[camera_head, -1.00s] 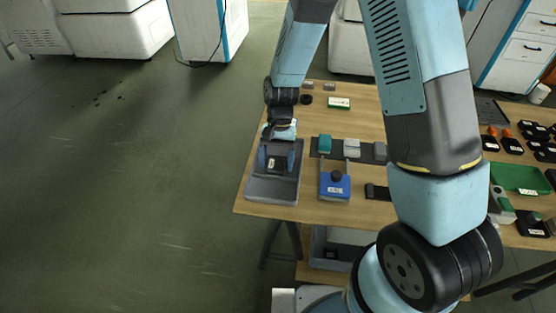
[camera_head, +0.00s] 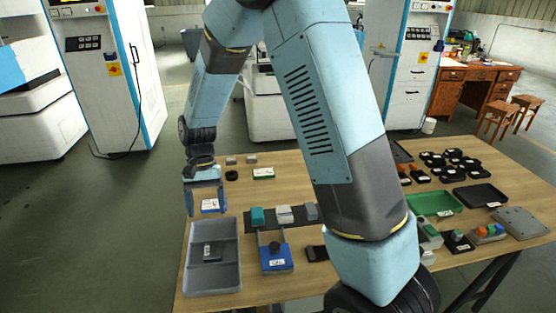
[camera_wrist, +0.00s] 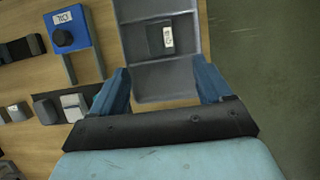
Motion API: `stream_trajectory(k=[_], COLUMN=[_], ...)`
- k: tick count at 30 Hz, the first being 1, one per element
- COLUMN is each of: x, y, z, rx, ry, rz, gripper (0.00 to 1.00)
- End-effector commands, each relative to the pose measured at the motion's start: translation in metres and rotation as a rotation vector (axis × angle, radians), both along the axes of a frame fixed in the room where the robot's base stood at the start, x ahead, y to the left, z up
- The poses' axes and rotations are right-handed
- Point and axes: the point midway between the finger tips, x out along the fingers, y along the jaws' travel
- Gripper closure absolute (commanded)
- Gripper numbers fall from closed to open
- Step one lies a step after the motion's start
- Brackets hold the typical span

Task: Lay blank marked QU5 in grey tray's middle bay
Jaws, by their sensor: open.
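The grey tray (camera_head: 231,269) stands at the table's left front corner, with cross walls dividing it into bays. A dark block with a white label (camera_head: 212,251) lies in its middle bay; the lettering is too small to read. The tray (camera_wrist: 160,80) and block (camera_wrist: 160,38) also show in the wrist view, the block lying flat between two dividers. My gripper (camera_head: 206,205) is open and empty, above the table beyond the tray's far end. In the wrist view its fingers (camera_wrist: 162,78) are apart, with the block clear of them.
A blue fixture with a black knob (camera_head: 275,258) stands right of the tray. Behind it a dark strip holds teal, white and grey blocks (camera_head: 284,214). A green tray (camera_head: 433,204) and several black parts lie at the right. Open floor is left of the table.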

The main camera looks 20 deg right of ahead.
Motion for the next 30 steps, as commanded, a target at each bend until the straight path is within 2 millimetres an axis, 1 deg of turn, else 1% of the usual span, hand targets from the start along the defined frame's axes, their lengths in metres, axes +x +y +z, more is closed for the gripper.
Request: stream_trajectory(k=[2,5,14,18,23,30], x=[0.001,0.001,-0.003,-0.01,-0.02,-0.042], y=[-0.003,-0.012,-0.055,-0.076,-0.099,-0.133], z=[0.006,0.02,0.083,0.11,0.139,0.176], rx=[0.004,0.013,0.043,0.05,0.056,0.054], ry=[-0.012,-0.041,-0.182,-0.247,-0.324,-0.435], rz=[0.0,0.004,0.023,0.032,0.042,0.059], gripper=[0.22,0.22,0.22,0.22,0.22,0.22])
